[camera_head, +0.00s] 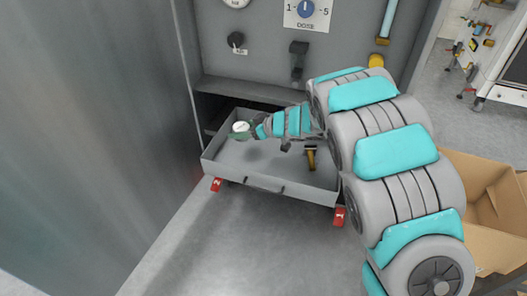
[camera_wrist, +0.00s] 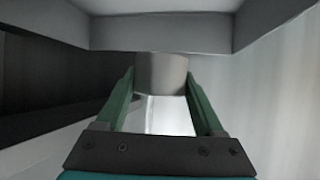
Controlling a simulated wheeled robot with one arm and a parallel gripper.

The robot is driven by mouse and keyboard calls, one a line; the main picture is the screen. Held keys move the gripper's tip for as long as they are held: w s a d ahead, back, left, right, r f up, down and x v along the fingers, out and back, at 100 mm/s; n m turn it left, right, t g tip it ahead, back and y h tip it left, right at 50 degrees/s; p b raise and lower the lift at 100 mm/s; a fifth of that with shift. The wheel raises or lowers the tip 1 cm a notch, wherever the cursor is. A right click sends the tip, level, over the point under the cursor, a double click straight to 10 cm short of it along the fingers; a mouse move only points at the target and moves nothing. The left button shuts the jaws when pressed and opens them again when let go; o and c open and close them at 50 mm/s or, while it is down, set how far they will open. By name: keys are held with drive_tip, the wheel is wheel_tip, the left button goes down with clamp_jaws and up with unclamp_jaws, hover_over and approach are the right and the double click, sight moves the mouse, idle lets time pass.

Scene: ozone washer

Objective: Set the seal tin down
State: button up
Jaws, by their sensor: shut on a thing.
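The seal tin (camera_head: 239,127) is a small round tin with a pale top, seen in the head view over the left part of an open grey drawer (camera_head: 275,184). In the wrist view the tin (camera_wrist: 161,73) shows as a grey cylinder between the green fingers. My gripper (camera_head: 249,131) is shut on the tin; the fingers (camera_wrist: 160,85) lie on both sides of it. A dark shadow lies on the drawer floor below the tin. I cannot tell whether the tin touches the drawer floor.
A brass-coloured fitting (camera_head: 311,158) lies in the drawer's right part. Red clips (camera_head: 216,184) sit at the drawer's front corners. A grey panel with a dose dial (camera_head: 306,9) stands behind. An open cardboard box (camera_head: 490,205) is at the right. The drawer's front middle is bare.

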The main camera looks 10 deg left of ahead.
hover_over(242, 157)
wheel_tip(242, 157, down, 6)
drive_tip(key=shift+b, duration=0.45)
drive_tip(key=shift+f, duration=2)
drive_tip(key=shift+f, duration=0.1)
drive_tip(key=o, duration=1.4)
drive_tip(key=shift+d+r, duration=0.2)
drive_tip(key=v, duration=1.1)
drive_tip(key=shift+s+d+r, duration=0.15)
drive_tip(key=shift+d, duration=0.15)
